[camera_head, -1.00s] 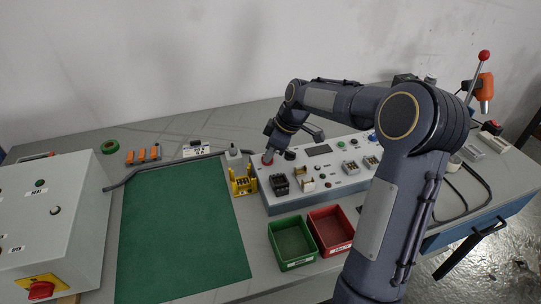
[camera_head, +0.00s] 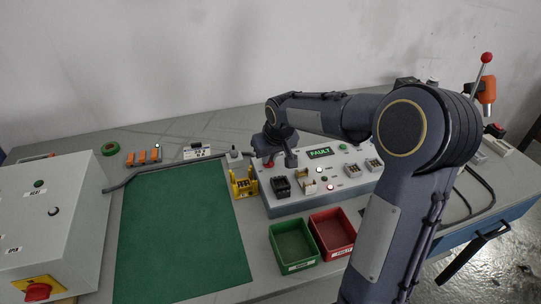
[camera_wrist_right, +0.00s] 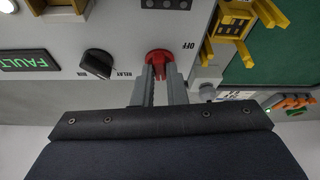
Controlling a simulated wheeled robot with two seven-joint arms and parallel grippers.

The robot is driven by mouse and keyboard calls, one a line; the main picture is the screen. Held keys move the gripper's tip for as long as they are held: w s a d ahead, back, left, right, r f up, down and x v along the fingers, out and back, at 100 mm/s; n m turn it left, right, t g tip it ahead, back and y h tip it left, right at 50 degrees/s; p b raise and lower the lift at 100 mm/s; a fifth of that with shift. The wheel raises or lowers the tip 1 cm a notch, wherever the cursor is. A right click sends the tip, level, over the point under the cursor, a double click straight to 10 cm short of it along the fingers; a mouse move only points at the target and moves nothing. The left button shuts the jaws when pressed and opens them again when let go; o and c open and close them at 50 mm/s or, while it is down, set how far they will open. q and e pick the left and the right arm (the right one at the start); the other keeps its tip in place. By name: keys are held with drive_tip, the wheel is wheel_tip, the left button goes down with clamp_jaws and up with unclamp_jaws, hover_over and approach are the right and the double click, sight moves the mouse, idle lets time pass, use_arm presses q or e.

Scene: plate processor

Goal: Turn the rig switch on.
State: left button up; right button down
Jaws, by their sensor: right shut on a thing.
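The rig switch is a red rotary knob (camera_wrist_right: 159,60) on the grey test rig, with an "OFF" label beside it in the right wrist view. In the head view only a bit of the red knob (camera_head: 268,165) shows under my gripper. My right gripper (camera_wrist_right: 160,72) is shut on the knob, with one finger on each side. In the head view the right gripper (camera_head: 271,158) is at the rig's left end. The rig's display (camera_head: 320,153) glows green and reads "FAULT". My left gripper is not in view.
A black selector knob (camera_wrist_right: 97,63) marked "RELAY" and "RUN" sits near the red knob. A yellow fixture (camera_head: 243,184) stands left of the rig. Green (camera_head: 294,264) and red (camera_head: 345,249) bins stand in front. The green mat (camera_head: 180,240) is bare.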

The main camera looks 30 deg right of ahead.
sight(272, 173)
drive_tip(key=shift+m+h, duration=0.3)
drive_tip(key=shift+m, duration=0.3)
drive_tip(key=c, duration=1.5)
unclamp_jaws()
drive_tip(key=shift+o, duration=0.2)
drive_tip(key=v, duration=0.7)
drive_tip(key=shift+a+r, duration=0.15)
drive_tip(key=shift+r, duration=0.3)
